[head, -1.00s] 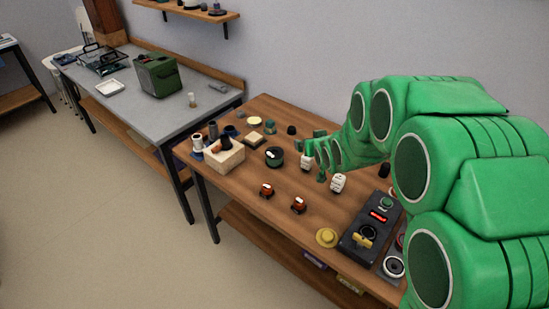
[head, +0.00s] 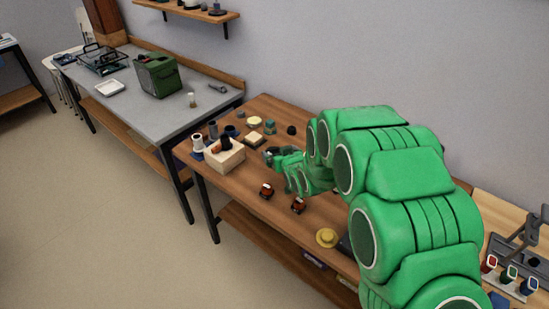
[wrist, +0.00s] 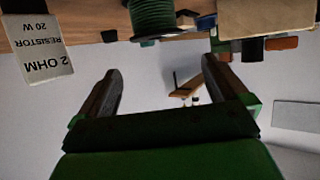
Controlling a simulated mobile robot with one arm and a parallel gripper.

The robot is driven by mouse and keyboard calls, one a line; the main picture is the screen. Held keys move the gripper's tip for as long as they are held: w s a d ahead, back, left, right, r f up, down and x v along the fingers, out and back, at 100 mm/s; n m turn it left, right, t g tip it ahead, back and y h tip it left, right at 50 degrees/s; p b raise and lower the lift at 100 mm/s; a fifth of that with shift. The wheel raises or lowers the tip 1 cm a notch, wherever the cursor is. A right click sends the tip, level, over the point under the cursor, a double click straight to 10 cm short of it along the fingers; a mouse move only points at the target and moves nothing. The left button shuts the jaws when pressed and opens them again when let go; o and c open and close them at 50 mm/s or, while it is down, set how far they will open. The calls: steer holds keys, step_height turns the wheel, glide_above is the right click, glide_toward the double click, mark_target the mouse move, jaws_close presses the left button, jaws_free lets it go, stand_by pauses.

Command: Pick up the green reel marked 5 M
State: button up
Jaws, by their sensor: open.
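The green reel (wrist: 152,17) shows at the top of the wrist view, cut off by the frame edge, with dark flanges and green windings. Its 5 M mark is not visible. My gripper (wrist: 160,70) is open and empty; its two fingers stand either side, with the reel beyond their tips and apart from them. In the head view my gripper (head: 273,153) hangs over the wooden bench where the reel stood, and it hides the reel there.
In the wrist view a white block (wrist: 40,52) reads "2 OHM RESISTOR 20 W", left of the reel. A wooden holder (head: 225,158) stands left of my gripper. Two small red-and-black items (head: 298,205) and a yellow object (head: 326,237) lie nearer the bench's front edge.

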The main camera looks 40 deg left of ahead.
mark_target(276, 151)
steer(key=shift+f, duration=1.2)
steer(key=shift+x, duration=2.5)
steer(key=shift+c, duration=0.5)
steer(key=c, duration=1)
steer(key=shift+r, duration=0.1)
steer(key=shift+r, duration=0.65)
steer(key=s+d+r, duration=0.9)
steer(key=d+r, duration=0.1)
steer(key=r, duration=0.1)
steer(key=shift+d+r, duration=0.25)
